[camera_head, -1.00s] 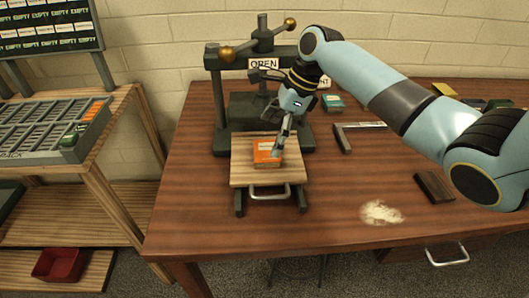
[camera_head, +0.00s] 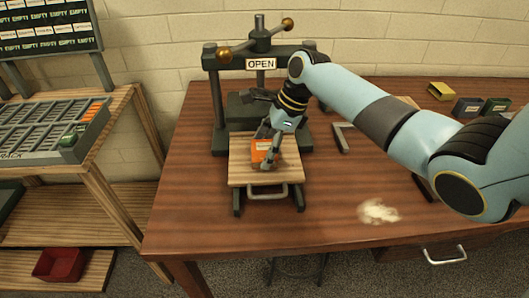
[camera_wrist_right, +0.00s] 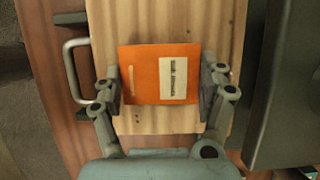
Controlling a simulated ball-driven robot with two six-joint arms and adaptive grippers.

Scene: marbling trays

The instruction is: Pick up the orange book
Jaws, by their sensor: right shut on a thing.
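The orange book (camera_head: 258,150) lies flat on the pale wooden board (camera_head: 240,178) in front of the press. In the right wrist view the orange book (camera_wrist_right: 145,62) shows a cream label and sits between the two fingers. My right gripper (camera_head: 266,148) comes down over it from the right. Its fingers (camera_wrist_right: 160,83) touch opposite sides of the book and are shut on it. The book appears to be still on the board; any small gap beneath it cannot be seen. My left gripper is not in view.
The press (camera_head: 214,110) with an OPEN sign (camera_head: 261,64) stands right behind the board. A metal square (camera_head: 341,138) and a pale powder patch (camera_head: 379,211) lie to the right. Several small books, one yellow (camera_head: 440,91), sit far right. A slotted rack (camera_head: 40,158) stands left.

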